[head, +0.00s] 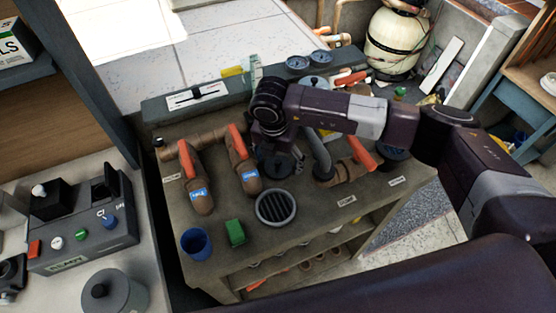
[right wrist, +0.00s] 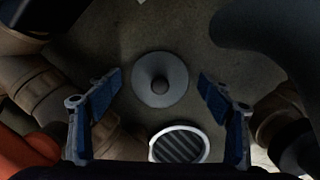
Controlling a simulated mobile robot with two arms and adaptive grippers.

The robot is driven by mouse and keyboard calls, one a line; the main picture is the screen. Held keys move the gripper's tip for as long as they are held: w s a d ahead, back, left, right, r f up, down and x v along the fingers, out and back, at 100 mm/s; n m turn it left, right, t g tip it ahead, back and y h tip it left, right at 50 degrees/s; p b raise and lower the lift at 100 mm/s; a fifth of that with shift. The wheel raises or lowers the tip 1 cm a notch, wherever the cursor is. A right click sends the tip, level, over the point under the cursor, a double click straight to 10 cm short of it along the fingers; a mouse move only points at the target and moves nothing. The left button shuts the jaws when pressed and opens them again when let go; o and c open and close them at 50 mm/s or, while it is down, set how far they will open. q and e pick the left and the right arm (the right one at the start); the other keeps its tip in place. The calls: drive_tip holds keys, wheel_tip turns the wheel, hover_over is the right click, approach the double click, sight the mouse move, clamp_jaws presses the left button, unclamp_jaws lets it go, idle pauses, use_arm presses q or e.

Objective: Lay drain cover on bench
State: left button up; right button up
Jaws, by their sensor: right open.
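The drain cover, a round pale-rimmed disc with dark slats (head: 276,208), lies flat on the grey-brown bench (head: 330,213) near its front edge. It also shows at the lower middle of the right wrist view (right wrist: 178,145), nearer the camera side than the fingertips. My right gripper (head: 278,163) is over the bench, just behind the drain cover. In the right wrist view its blue-padded fingers (right wrist: 162,82) are spread with nothing held. A grey round disc with a central knob (right wrist: 160,88) lies below, between the fingertips. My left gripper is not in view.
Brown pipes with orange-handled valves (head: 243,160) stand left of the gripper, with another pipe and valve (head: 350,170) on its right. A blue cup (head: 195,242) and green block (head: 236,232) sit near the front edge. A control box (head: 85,225) stands on the left counter.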

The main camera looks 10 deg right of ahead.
sight(276, 171)
drive_tip(key=shift+r, duration=0.1)
drive_tip(key=shift+r, duration=0.15)
wheel_tip(276, 171, up, 12)
drive_tip(key=s+a+b, duration=0.1)
drive_tip(key=b, duration=0.3)
drive_tip(key=shift+s, duration=0.25)
drive_tip(key=shift+s+f, duration=0.1)
drive_tip(key=shift+f, duration=0.15)
